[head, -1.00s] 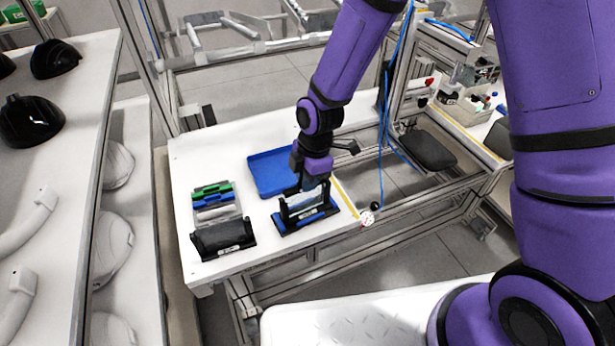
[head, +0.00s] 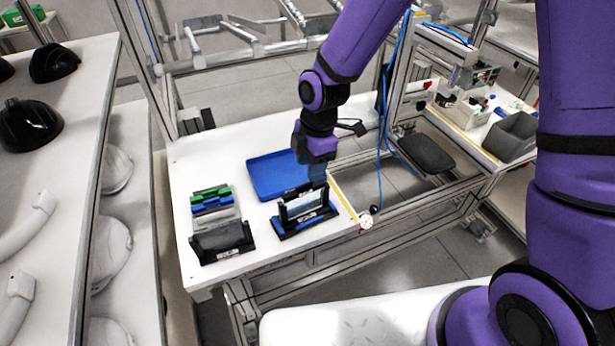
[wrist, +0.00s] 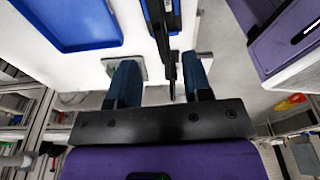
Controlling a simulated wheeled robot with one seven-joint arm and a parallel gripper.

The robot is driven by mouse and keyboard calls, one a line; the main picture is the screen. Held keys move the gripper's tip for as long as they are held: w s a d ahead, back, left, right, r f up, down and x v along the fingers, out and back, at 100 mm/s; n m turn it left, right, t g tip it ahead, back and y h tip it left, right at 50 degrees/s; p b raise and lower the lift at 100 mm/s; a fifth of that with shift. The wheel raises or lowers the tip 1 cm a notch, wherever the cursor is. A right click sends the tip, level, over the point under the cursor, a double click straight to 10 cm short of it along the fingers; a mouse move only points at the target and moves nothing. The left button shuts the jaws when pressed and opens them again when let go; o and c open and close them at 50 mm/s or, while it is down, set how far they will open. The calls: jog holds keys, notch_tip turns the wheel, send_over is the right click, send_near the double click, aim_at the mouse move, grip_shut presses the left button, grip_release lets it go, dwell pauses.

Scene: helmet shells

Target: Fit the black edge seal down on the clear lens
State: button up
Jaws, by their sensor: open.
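The clear lens (head: 304,206) stands upright in a black and blue holder (head: 283,229) on the white table. A black edging, which looks like the black edge seal (head: 302,188), runs along the lens top; I cannot tell whether it is fully seated. My gripper (head: 317,176) is just above and behind the holder, pointing down, and holds nothing. In the wrist view its two dark blue fingers (wrist: 161,85) are apart. There the black and blue holder (wrist: 160,15) shows beyond them, with a thin dark upright edge seen end-on in the gap.
A blue tray (head: 252,182) lies behind the holder. A second black holder (head: 222,241) stands to the left, with a rack of green, black and blue strips (head: 212,196) behind it. A small round white dial (head: 366,221) sits at the table's right edge.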

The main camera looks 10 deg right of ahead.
aim_at(313, 185)
jog(key=shift+w+d+r, duration=0.1)
jog(key=shift+d+r, duration=0.05)
jog(key=shift+r, duration=1)
jog(key=shift+d+r, duration=0.15)
jog(key=shift+r, duration=0.95)
jog(key=s+d+r+m+t+h, duration=0.1)
jog(key=s+d+r+m+t, duration=0.3)
jog(key=d+r+m, duration=1.05)
jog(key=s+d+r+m+t, duration=0.1)
jog(key=s+d+r+m, duration=0.3)
jog(key=s, duration=0.3)
jog(key=s+d+r+m, duration=0.3)
jog(key=s+r, duration=0.3)
jog(key=s, duration=0.2)
jog(key=shift+s+d+r+m+t+h, duration=0.2)
jog(key=shift+d+m+t+h, duration=0.1)
jog(key=shift+d+m+t, duration=0.15)
